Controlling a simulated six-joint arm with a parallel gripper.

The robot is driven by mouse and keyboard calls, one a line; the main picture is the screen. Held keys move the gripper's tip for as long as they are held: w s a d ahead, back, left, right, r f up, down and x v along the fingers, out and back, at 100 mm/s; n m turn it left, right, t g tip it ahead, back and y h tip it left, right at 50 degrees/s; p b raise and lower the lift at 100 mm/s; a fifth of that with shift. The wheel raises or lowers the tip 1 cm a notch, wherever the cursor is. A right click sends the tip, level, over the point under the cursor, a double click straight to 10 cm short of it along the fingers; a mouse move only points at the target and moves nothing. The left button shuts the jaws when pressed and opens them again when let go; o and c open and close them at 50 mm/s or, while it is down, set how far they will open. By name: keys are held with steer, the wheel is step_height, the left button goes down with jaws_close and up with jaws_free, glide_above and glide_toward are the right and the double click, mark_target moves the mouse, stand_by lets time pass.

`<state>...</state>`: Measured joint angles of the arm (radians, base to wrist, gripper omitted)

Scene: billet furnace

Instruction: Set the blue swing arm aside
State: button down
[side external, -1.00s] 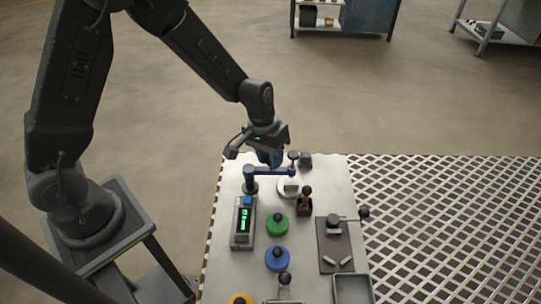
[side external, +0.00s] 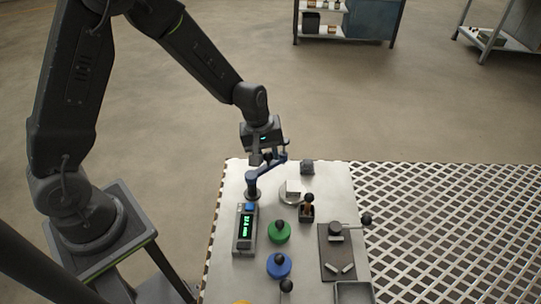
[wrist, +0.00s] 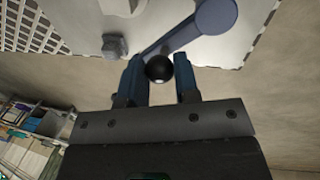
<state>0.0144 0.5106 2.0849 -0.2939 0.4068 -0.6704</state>
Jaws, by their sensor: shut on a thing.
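The blue swing arm (side external: 267,170) is pivoted on a dark post at the left of the bench and points toward the bench's back edge. It also shows in the wrist view (wrist: 195,27), with its round pivot end at the top. My gripper (side external: 267,157) is at the arm's free end. In the wrist view its two blue fingers stand on either side of a black ball knob (wrist: 159,68), shut on it. The white block (side external: 293,187) on its round base stands to the right of the swing arm, with nothing over it.
A box with a green display (side external: 245,228), a green disc (side external: 279,232) and a blue disc (side external: 279,265) lie nearer the front. A small grey block (side external: 307,167) is at the back. A dark plate (side external: 336,262) with a lever is at right, beside open grating (side external: 450,230).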

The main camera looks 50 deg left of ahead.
steer(key=shift+s+a+r+n+y, duration=0.15)
steer(key=shift+a+n, duration=0.35)
steer(key=shift+n, duration=0.6)
steer(key=shift+s+a+f+n+y, duration=0.1)
steer(key=shift+a+n+y, duration=0.15)
steer(key=shift+a+n, duration=0.6)
steer(key=shift+s+a+r+n+y, duration=0.1)
steer(key=shift+s+a+n+y, duration=0.1)
steer(key=shift+n, duration=1.15)
steer(key=c, duration=1.1)
jaws_free()
steer(key=shift+c, duration=0.2)
step_height(320, 180, up, 13)
steer(key=s, duration=0.2)
steer(key=shift+s+r, duration=0.2)
steer(key=shift+s, duration=0.15)
steer(key=shift+a, duration=0.1)
